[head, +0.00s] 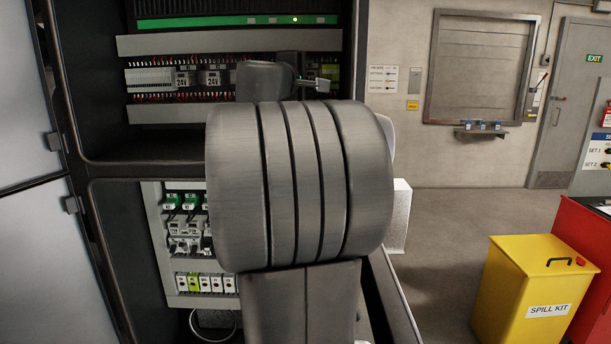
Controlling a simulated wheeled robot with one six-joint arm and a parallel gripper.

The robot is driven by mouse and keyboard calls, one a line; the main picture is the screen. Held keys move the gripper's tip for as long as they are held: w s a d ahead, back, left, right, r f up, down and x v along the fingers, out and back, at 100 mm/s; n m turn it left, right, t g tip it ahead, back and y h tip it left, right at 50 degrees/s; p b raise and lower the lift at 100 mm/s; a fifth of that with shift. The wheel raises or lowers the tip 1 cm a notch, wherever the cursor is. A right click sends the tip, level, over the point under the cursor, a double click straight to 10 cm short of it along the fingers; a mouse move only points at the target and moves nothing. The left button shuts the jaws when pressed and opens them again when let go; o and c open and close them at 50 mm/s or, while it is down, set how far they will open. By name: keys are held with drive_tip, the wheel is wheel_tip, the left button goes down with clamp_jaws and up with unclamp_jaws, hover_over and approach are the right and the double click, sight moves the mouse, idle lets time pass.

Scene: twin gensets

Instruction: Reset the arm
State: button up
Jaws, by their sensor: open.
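My arm fills the middle of the head view, a large grey ribbed link standing in front of an open dark cabinet (168,149). Beyond its top a smaller grey wrist part shows. My gripper (314,85) is small there, pointing right in front of the upper terminal rows. It is open, and I see nothing held in it. The arm hides the middle of the cabinet, and whether the gripper touches anything behind it cannot be told.
Upper rails carry 24V modules (186,79); a lower panel (176,299) holds breakers and green connectors. A cabinet door (28,130) stands at left. At right are a yellow spill kit bin (525,290), a red cabinet (590,240) and an exit door (575,110). Floor between is clear.

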drive_tip(key=shift+s+a+p, duration=0.1)
drive_tip(key=shift+s+p, duration=0.4)
drive_tip(key=shift+s, duration=1.55)
drive_tip(key=shift+f, duration=0.15)
